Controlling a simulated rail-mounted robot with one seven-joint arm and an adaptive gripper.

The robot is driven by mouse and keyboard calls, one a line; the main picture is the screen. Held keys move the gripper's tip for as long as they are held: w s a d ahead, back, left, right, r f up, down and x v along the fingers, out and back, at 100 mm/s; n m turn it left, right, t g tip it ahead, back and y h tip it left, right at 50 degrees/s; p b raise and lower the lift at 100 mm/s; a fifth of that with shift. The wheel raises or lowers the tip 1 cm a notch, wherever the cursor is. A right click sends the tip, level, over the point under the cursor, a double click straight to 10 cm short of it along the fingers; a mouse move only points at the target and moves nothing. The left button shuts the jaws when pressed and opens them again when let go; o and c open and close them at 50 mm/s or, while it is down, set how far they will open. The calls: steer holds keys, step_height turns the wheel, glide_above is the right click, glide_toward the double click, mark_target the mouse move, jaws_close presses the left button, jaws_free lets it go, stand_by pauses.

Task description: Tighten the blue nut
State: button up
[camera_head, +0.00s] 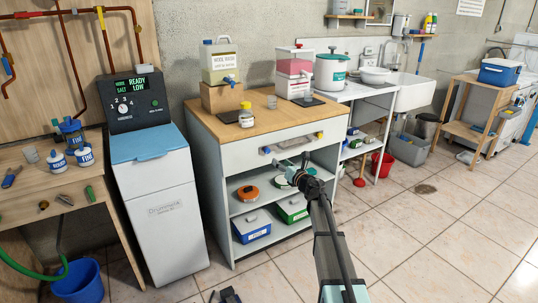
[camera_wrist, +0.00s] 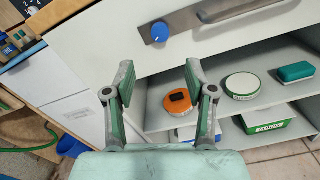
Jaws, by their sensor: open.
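The blue nut (camera_wrist: 160,32) sits on the white drawer front, left of the metal handle, in the wrist view. A darker slot or stem shows at its left side. It appears small at the left end of the handle in the head view (camera_head: 267,150). My gripper (camera_wrist: 160,84) is open and empty, with its two fingers apart below the nut in the wrist picture and not touching it. In the head view my gripper (camera_head: 292,172) is in front of the cabinet, near the drawer; its fingers are too small to make out clearly.
A metal handle (camera_wrist: 230,15) runs right of the nut. A yellow nut (camera_head: 319,135) is at its other end. Open shelves below hold an orange round tin (camera_wrist: 181,102), a white-and-green tin (camera_wrist: 243,86) and a green box (camera_wrist: 268,124). A white softener cabinet (camera_head: 165,215) stands at left.

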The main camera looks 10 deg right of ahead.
mark_target(267, 151)
steer(key=x, duration=1)
steer(key=shift+w+a+b, duration=0.1)
steer(key=shift+w+b, duration=0.2)
steer(key=shift+w, duration=0.05)
steer(key=shift+r, duration=0.1)
jaws_close()
